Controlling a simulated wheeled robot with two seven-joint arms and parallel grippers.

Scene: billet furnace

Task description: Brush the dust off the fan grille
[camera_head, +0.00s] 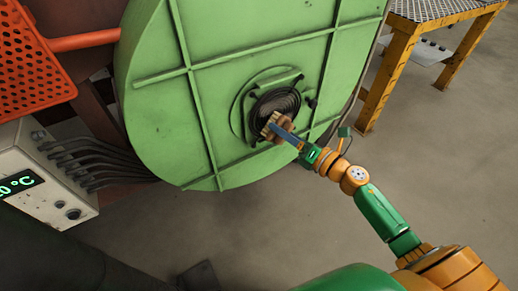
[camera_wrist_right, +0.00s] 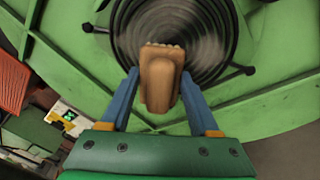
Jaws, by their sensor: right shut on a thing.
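The fan grille (camera_head: 276,103) is a dark round set of rings on the green furnace shell. It fills the upper middle of the right wrist view (camera_wrist_right: 205,30). My right gripper (camera_head: 282,130) is shut on a brown wooden brush (camera_wrist_right: 160,82), with a blue finger on each side of it. The brush (camera_head: 270,124) is at the lower left part of the grille in the head view, its pale bristle edge toward the rings. I cannot tell whether the bristles touch the grille. My left gripper is not in view.
The green shell (camera_head: 160,110) has raised ribs, and small dark knobs stand around the grille. A control box (camera_head: 45,175) with cables is at the left, below an orange perforated panel (camera_head: 30,70). A yellow-framed table (camera_head: 400,50) stands at upper right. The floor at right is clear.

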